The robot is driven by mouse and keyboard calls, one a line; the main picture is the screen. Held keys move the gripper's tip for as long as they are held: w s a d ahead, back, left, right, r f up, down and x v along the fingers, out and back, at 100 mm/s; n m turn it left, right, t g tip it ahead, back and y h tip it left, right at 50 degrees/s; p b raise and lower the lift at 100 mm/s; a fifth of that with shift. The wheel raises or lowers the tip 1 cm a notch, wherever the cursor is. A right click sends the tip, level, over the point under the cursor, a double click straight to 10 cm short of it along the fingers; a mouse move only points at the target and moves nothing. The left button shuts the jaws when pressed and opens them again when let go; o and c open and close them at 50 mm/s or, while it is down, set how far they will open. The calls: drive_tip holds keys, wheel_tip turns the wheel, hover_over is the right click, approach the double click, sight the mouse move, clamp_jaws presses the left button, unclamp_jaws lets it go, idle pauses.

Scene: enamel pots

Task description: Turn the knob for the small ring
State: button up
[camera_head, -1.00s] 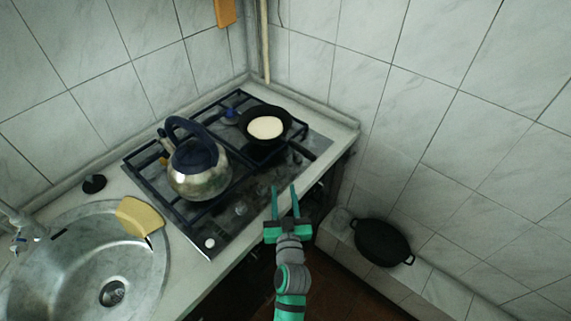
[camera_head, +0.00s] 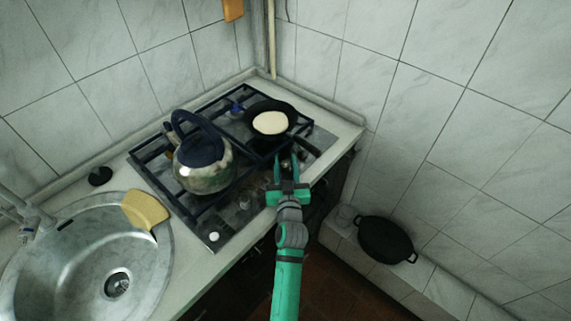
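The gas stove (camera_head: 232,222) has a dark top with black grates and a row of knobs along its front edge. A pale knob (camera_head: 214,237) shows at the near left end of the row. Another knob (camera_head: 244,202), greyish, is farther along. My gripper (camera_head: 283,158) reaches over the stove's front right part, its green fingers apart around or just above a small knob (camera_head: 287,164). I cannot tell whether the fingers touch it. Which burner is the small ring is not clear, as the cookware and grates hide the burners.
A metal kettle (camera_head: 203,172) stands on the left burners. A black pan (camera_head: 270,104) with a pale pancake sits at the back right, its handle (camera_head: 306,144) pointing toward the front right, close to my gripper. A black pot (camera_head: 385,240) sits lower right.

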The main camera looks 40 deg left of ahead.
drive_tip(key=c, duration=0.8)
